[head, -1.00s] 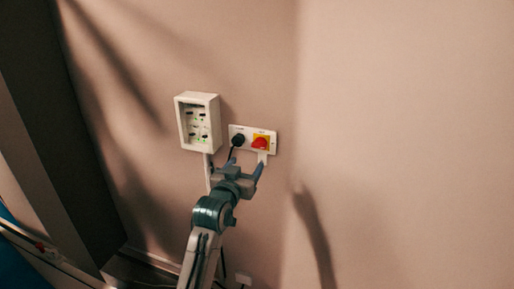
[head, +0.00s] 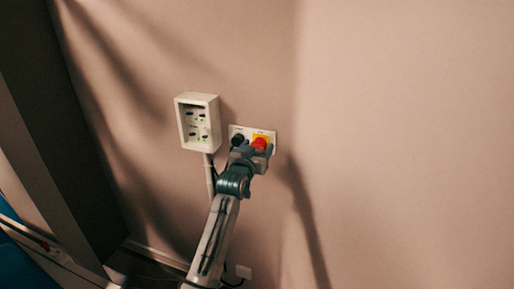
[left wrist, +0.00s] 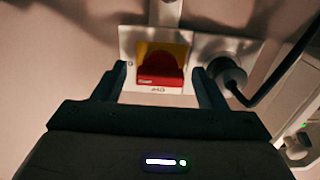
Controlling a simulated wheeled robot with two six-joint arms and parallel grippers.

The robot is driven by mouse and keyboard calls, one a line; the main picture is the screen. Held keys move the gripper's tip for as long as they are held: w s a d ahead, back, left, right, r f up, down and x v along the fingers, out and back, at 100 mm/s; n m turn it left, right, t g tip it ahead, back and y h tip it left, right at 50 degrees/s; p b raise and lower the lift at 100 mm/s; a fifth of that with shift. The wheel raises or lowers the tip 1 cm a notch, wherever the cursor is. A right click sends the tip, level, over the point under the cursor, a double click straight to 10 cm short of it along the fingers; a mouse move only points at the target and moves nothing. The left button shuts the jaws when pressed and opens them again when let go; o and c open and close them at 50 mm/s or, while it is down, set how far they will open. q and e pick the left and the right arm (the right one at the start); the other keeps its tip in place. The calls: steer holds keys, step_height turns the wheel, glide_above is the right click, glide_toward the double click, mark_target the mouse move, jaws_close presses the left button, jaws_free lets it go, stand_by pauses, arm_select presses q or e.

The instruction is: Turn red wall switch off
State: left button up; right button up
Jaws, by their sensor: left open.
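The red wall switch (head: 260,143) is a red knob on a yellow square, set in the right half of a white wall plate (head: 273,134). In the left wrist view the red knob (left wrist: 160,70) sits between the open fingers of my left gripper (left wrist: 159,82), with wall plate showing on both sides. The lettering on the plate is too small to read surely. In the head view my left gripper (head: 254,151) is at the plate and covers its lower part. Whether a finger touches the knob cannot be told. My right gripper is not in view.
A black plug (head: 237,139) with a cable is in the left half of the plate; it also shows in the left wrist view (left wrist: 226,72). A white box with several small switches (head: 199,122) is mounted left of it. The wall to the right is bare.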

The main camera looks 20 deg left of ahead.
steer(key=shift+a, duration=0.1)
arm_select(q)
steer(key=c, duration=1)
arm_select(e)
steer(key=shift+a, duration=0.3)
